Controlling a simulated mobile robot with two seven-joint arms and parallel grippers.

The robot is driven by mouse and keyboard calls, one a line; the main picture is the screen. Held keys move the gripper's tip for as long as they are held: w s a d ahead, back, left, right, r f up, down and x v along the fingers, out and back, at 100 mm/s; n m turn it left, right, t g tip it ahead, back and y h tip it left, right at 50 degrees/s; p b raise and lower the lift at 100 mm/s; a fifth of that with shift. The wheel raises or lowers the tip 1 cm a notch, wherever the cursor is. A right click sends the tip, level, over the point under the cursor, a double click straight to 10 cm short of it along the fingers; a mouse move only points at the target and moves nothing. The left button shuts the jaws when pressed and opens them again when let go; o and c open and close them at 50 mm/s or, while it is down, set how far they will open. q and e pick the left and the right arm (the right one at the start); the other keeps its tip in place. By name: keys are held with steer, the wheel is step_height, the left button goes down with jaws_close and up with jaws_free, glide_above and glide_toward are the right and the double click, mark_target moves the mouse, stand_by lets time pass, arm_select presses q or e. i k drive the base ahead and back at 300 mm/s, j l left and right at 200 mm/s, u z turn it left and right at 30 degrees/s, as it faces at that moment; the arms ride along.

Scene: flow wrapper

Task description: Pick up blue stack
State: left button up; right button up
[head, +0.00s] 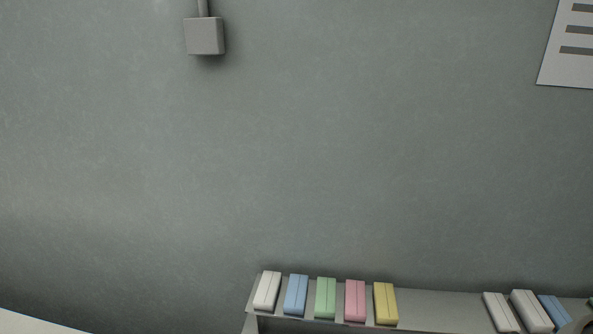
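A blue stack (296,295) stands on a grey shelf (440,310) at the bottom of the head view, between a white stack (267,291) and a green stack (326,297). A second blue stack (554,311) is at the far right of the same shelf, beside a white stack (531,311). Neither of my grippers is in view.
A pink stack (355,300) and a yellow stack (385,304) stand right of the green one. Another white stack (501,312) is further right. A grey wall box (204,36) and a white vented panel (570,50) are above. The shelf between the two groups is bare.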

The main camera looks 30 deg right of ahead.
mark_target(556, 311)
steer(key=z, duration=2.6)
